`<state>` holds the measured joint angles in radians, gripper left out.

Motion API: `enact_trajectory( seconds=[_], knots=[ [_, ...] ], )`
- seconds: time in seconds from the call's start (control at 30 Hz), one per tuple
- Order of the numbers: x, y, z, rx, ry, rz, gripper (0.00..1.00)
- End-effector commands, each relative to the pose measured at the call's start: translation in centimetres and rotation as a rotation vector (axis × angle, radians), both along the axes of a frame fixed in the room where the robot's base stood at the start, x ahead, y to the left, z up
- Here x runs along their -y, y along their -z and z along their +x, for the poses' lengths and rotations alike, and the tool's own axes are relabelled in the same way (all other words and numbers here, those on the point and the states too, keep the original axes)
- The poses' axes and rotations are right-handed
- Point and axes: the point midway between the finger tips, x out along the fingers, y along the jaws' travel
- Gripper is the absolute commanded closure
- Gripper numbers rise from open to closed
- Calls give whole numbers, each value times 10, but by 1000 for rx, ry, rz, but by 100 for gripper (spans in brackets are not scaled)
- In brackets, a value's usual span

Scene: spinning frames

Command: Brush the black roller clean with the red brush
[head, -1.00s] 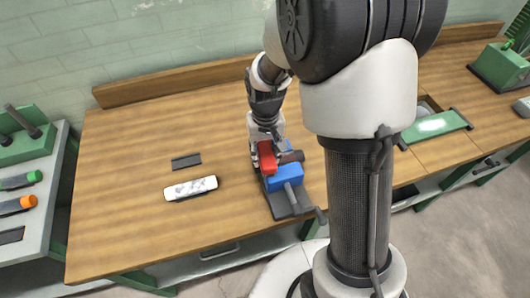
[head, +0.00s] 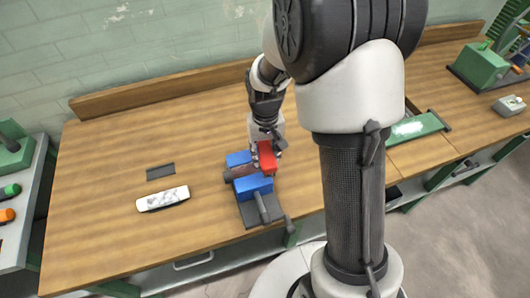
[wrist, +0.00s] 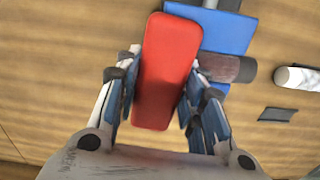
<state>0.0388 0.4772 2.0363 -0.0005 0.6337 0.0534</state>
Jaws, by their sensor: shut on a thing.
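My gripper (head: 265,146) is shut on the red brush (head: 266,157), which also shows between the fingers in the wrist view (wrist: 166,70). The black roller (head: 231,175) lies across a blue vise (head: 253,187), between its two blue jaws. The brush is over the roller's right part and hides it; whether it touches cannot be told. In the wrist view the roller (wrist: 225,68) sticks out beside the brush, dark at its outer end and brownish grey nearer the brush. The brush hides the rest.
A white block with grey marks (head: 163,198) and a dark flat piece (head: 160,171) lie left of the vise on the wooden bench (head: 110,165). A green plate (head: 415,129) and a green machine (head: 482,68) stand right. The bench's left part is mostly clear.

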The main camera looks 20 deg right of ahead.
Motion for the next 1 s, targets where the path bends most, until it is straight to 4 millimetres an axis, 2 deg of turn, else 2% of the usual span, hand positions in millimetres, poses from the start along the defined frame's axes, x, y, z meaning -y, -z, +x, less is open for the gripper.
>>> enact_trajectory(
  seconds=[0.03, 0.07, 0.6, 0.73, 1.0],
  knots=[
    [0, -21, 3, 10, 0, 0, 86],
    [0, -25, 3, 8, 0, 0, 86],
    [0, -71, 7, 6, -1, 0, 86],
    [0, -78, 8, 5, -1, 1, 86],
    [0, -78, 8, 5, -1, 1, 86]
  ],
)
